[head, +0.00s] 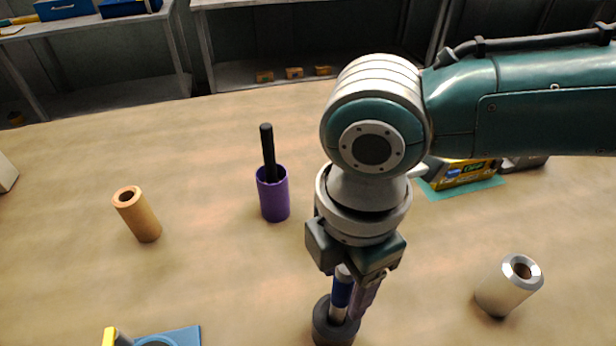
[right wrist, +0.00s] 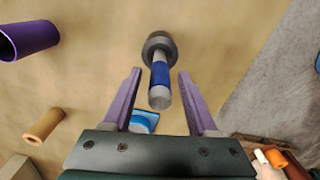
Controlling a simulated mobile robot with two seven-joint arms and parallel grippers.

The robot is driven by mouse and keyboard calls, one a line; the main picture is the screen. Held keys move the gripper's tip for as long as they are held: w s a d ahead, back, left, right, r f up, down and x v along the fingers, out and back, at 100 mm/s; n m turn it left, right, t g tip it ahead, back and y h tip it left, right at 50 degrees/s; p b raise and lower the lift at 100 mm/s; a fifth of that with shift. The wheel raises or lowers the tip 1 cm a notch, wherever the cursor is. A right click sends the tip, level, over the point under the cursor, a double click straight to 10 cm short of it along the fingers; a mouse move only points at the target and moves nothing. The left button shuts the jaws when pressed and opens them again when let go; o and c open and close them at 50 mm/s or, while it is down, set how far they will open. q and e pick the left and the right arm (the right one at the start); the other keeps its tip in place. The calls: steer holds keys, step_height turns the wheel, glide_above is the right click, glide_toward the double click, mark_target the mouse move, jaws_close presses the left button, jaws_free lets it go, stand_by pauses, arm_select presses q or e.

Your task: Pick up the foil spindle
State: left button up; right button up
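An upright spindle with a round dark base, a blue band and a pale metal top stands on the table below my right gripper. I take it for the foil spindle; its base (head: 333,325) shows at the bottom of the head view, and its blue band (right wrist: 160,74) shows in the right wrist view. My right gripper (head: 353,292) is open and points down over it. In the right wrist view the purple fingers (right wrist: 159,88) are on either side of the spindle's shaft, with a gap on both sides. The gripper partly hides the shaft in the head view. My left gripper is not in view.
A purple cup (head: 273,198) with a black rod stands left of my right arm. A tan tube (head: 138,215) is further left, a silver tube (head: 507,287) at the right. Table between is clear.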

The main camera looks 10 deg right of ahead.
jaws_close()
stand_by(1.2)
